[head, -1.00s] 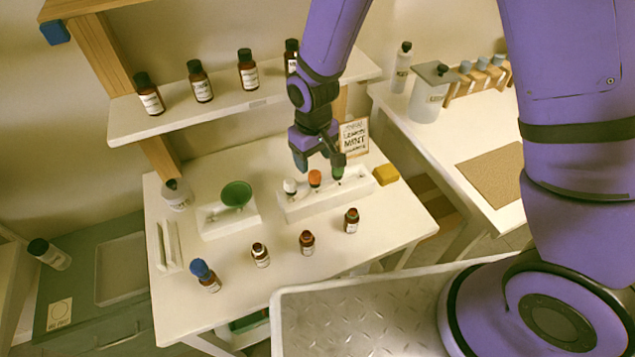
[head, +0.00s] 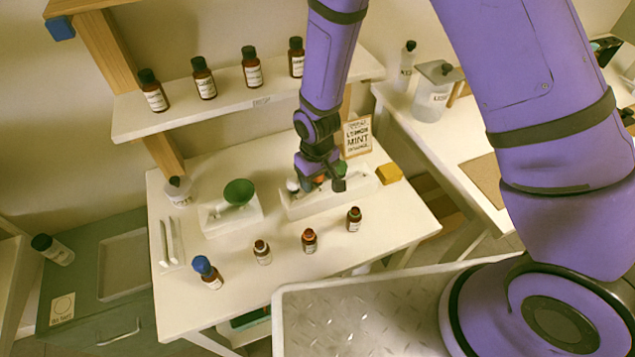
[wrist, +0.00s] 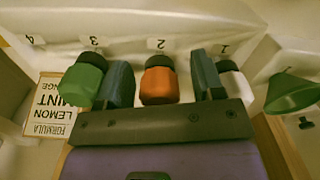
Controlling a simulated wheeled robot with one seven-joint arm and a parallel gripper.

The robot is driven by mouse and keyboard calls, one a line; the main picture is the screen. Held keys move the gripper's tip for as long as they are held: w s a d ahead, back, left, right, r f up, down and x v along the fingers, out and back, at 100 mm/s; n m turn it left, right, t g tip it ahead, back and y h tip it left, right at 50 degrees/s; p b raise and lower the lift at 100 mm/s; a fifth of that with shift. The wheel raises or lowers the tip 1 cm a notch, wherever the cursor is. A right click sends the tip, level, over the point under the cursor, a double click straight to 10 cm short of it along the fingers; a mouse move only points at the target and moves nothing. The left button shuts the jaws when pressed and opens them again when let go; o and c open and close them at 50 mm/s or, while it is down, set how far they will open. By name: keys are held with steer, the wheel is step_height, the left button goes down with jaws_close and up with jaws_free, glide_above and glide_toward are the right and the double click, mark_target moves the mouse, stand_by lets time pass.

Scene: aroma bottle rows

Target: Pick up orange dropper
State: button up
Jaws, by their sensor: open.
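The orange dropper (wrist: 159,84) stands in the slot marked 2 of a white holder (head: 358,192). In the wrist view it lies between the two fingers of my open gripper (wrist: 158,82), with a gap on each side. A green dropper (wrist: 83,80) is just outside one finger, at slot 3. A white dropper (wrist: 232,80) is just outside the other, at slot 1. In the head view my gripper (head: 322,178) covers much of the orange dropper (head: 319,180). I cannot tell whether the fingers touch the neighbouring droppers.
A formula card (head: 357,136) stands behind the holder and a yellow block (head: 389,173) lies right of it. A green funnel (head: 238,191) is to the left. Brown bottles, including one with a blue top (head: 207,272), stand in front. A shelf (head: 220,112) is above.

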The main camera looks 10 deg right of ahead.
steer(key=c, duration=0.7)
steer(key=shift+r, duration=0.1)
steer(key=shift+r, duration=4.95)
steer(key=shift+s, duration=0.1)
